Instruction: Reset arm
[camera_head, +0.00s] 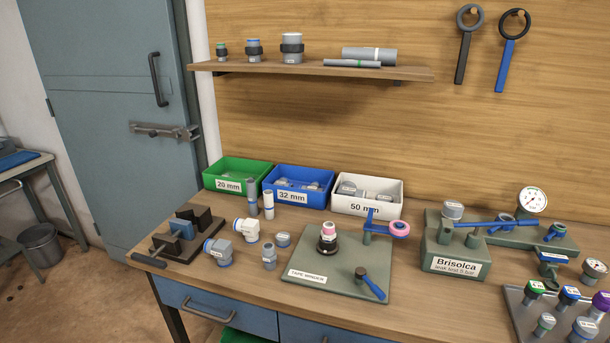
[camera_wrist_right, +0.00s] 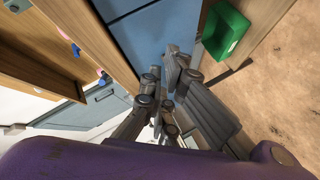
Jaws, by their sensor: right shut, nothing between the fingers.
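My right gripper (camera_wrist_right: 177,62) shows in the right wrist view, with its dark grey fingers drawn together and nothing between them. It hangs in front of the workbench, beside the blue drawer fronts (camera_wrist_right: 138,28), apart from everything on the bench top. Neither arm shows in the head view, and my left gripper is in no view.
The wooden bench (camera_head: 205,283) holds a tape winder plate (camera_head: 335,283), a Brisolca test block (camera_head: 450,262), loose fittings and green, blue and white bins (camera_head: 367,207). A green bin (camera_wrist_right: 226,30) is near the gripper, low down.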

